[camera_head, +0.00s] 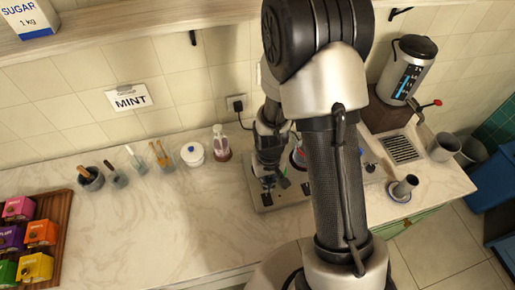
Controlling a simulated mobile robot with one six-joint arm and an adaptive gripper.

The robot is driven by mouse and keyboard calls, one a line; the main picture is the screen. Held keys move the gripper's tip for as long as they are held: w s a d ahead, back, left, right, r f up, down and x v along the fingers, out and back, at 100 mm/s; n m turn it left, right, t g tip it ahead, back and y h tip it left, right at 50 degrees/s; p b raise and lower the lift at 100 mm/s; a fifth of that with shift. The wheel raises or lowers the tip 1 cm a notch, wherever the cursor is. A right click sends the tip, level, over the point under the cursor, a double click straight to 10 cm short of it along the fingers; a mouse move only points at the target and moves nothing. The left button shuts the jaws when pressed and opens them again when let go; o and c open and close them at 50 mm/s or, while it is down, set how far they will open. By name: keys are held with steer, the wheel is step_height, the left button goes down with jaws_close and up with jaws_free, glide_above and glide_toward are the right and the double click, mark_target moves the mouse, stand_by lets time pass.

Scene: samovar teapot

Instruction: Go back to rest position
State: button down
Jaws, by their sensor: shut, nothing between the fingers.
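My gripper (270,180) points down over the grey base plate (264,204) on the marble counter, behind my large arm links. Its fingers are small and dark in this view, close together, with nothing seen between them. Small dark and green parts lie at its tips, and I cannot tell whether it touches them. A red and blue item behind my arm is mostly hidden. My arm covers the middle right of the picture, from the top edge to the bottom.
A dispenser (408,68) stands at the back right, near a drip grate (403,149), a metal cup (404,188) and grey pots. A white jar (193,154), a bottle (221,142) and utensil cups line the wall. Coloured boxes sit on a wooden tray (64,205). The front left counter is clear.

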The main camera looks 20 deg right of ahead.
step_height(320, 180, up, 16)
steer(key=s+t+b, duration=0.2)
steer(key=s+b, duration=0.1)
steer(key=b, duration=0.2)
steer(key=s+r+t+b, duration=0.2)
steer(key=s+r+b, duration=0.2)
steer(key=s+r, duration=0.3)
steer(key=s, duration=0.5)
steer(key=shift+t, duration=0.3)
